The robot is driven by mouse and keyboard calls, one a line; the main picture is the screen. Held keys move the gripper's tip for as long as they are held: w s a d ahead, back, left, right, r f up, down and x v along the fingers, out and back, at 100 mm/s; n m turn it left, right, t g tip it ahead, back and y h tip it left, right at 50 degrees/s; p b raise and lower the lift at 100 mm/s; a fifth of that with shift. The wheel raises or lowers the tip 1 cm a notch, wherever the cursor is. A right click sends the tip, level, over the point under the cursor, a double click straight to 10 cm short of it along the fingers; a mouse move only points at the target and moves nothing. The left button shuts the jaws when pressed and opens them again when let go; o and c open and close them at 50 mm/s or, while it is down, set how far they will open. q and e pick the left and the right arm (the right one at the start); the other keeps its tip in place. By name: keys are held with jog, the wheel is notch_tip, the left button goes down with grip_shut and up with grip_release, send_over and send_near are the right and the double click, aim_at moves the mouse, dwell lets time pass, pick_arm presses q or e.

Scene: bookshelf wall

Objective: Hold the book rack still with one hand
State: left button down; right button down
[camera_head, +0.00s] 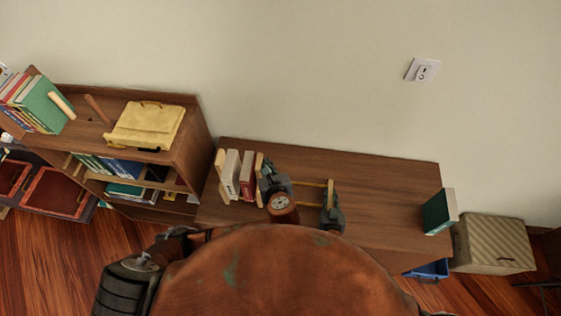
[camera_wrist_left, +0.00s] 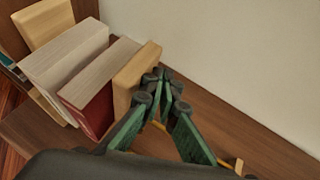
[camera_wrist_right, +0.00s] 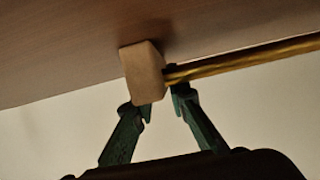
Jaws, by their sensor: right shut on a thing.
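The wooden book rack (camera_head: 331,192) sits on the brown cabinet top, with end pieces and thin rods. A white book (camera_head: 231,172) and a dark red book (camera_head: 248,174) stand at its left part, beside a light wooden divider (camera_wrist_left: 137,75). My right gripper (camera_head: 333,211) is shut on the rack's right end piece; the right wrist view shows this wooden block (camera_wrist_right: 145,73) between the fingertips, with a rod running right. My left gripper (camera_head: 272,182) is just right of the divider. Its fingertips (camera_wrist_left: 160,80) are together, with nothing seen between them.
A green book (camera_head: 438,212) stands at the cabinet top's (camera_head: 385,190) right end. A bookshelf (camera_head: 195,150) with books and a yellow case (camera_head: 147,125) stands at left. A woven box (camera_head: 492,244) and a blue bin (camera_head: 430,270) are at right.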

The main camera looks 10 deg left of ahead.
pick_arm(q)
jog(key=shift+s+a, duration=0.1)
jog(key=shift+a, duration=2.55)
pick_arm(e)
jog(key=shift+d, duration=0.2)
pick_arm(q)
jog(key=shift+d, duration=2.6)
pick_arm(e)
jog(key=shift+a, duration=0.1)
pick_arm(q)
jog(key=v, duration=0.7)
jog(key=shift+r, duration=0.2)
jog(key=shift+s, duration=0.1)
pick_arm(e)
jog(key=c, duration=1.8)
grip_release()
pick_arm(q)
jog(key=shift+d, duration=0.1)
pick_arm(e)
jog(key=shift+a, duration=0.1)
